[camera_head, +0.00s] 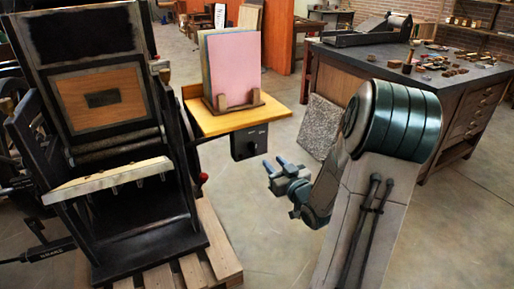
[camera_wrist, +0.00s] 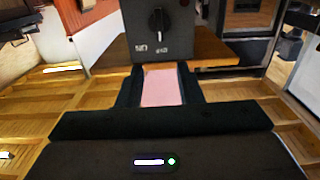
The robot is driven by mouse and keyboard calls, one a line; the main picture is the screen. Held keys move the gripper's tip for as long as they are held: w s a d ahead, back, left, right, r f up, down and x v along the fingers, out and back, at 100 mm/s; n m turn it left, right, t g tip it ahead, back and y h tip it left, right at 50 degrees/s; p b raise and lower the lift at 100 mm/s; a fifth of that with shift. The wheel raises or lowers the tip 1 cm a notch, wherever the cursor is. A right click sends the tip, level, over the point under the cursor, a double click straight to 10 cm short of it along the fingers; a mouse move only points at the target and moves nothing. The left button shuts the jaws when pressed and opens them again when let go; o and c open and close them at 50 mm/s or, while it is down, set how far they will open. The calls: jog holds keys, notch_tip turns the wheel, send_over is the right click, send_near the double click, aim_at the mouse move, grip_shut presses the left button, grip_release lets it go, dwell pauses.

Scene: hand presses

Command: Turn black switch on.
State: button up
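The black switch (camera_wrist: 158,20) is a rotary knob on the front of a dark control box (camera_wrist: 190,42), with white labels below it. The knob appears roughly upright. In the head view the box (camera_head: 239,148) hangs under a small wooden shelf, and the knob is too small to read. My gripper (camera_head: 275,162) is to the right of and slightly below the box, apart from it. In the wrist view my gripper (camera_wrist: 159,70) has its two fingers spread with a gap between them, below the knob.
The wooden shelf (camera_head: 207,122) carries a rack with a pink sheet (camera_head: 235,68). A large black hand press (camera_head: 105,215) stands at left on a pallet (camera_head: 217,246). A dark workbench (camera_head: 408,62) with tools stands at right. A speckled slab (camera_head: 319,127) leans against it.

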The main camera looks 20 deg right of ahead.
aim_at(256, 144)
jog(key=w, duration=1.1)
jog(key=shift+w+a, duration=0.25)
jog(key=shift+w, duration=0.15)
grip_shut()
